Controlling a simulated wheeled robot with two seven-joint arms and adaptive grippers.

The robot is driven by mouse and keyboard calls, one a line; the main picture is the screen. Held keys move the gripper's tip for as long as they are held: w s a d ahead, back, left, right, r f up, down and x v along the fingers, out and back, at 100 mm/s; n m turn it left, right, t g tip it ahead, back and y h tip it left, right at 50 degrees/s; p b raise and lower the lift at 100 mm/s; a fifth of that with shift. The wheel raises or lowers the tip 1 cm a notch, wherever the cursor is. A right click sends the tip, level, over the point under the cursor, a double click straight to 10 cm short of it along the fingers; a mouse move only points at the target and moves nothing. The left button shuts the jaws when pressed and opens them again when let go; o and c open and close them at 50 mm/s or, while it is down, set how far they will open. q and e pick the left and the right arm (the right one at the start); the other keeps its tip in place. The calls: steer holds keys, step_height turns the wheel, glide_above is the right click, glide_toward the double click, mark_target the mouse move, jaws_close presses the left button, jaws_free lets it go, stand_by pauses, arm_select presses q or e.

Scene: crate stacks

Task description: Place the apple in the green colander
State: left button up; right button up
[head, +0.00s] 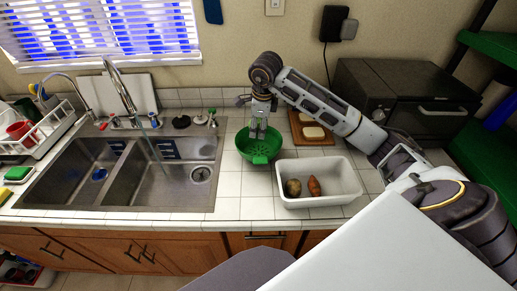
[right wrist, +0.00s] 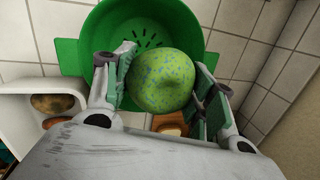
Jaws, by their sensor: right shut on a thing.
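The green colander (head: 260,152) stands on the tiled counter, right of the sink. My right gripper (head: 258,130) points down over the colander in the head view. In the right wrist view, my right gripper (right wrist: 165,92) is shut on the apple (right wrist: 160,80), which is green with small bluish specks. The colander (right wrist: 92,38) shows beyond the apple, its slotted bottom partly hidden by it. The apple is hard to make out in the head view. I cannot tell whether it touches the colander. My left gripper is not in view.
A white bin (head: 340,200) with two potato-like items stands just in front and to the right. A wooden board (head: 300,138) with pale pieces lies behind it. A double sink (head: 130,205) is on the left, a dark oven (head: 405,95) at back right.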

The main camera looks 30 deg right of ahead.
glide_above(258, 150)
steer(key=shift+s+a+f+p, duration=0.1)
steer(key=shift+s+f+p, duration=0.1)
steer(key=shift+f, duration=1.25)
steer(key=shift+s+f+p, duration=0.1)
steer(key=shift+s+f, duration=0.05)
steer(key=shift+f, duration=1.25)
steer(key=shift+s+x, duration=0.2)
steer(key=shift+x, duration=0.7)
steer(key=shift+s+x, duration=0.2)
steer(key=shift+x, duration=0.7)
steer(key=shift+f, duration=0.25)
steer(key=o, duration=0.8)
steer(key=shift+o, duration=0.2)
steer(key=shift+r, duration=0.1)
steer(key=v, duration=1.2)
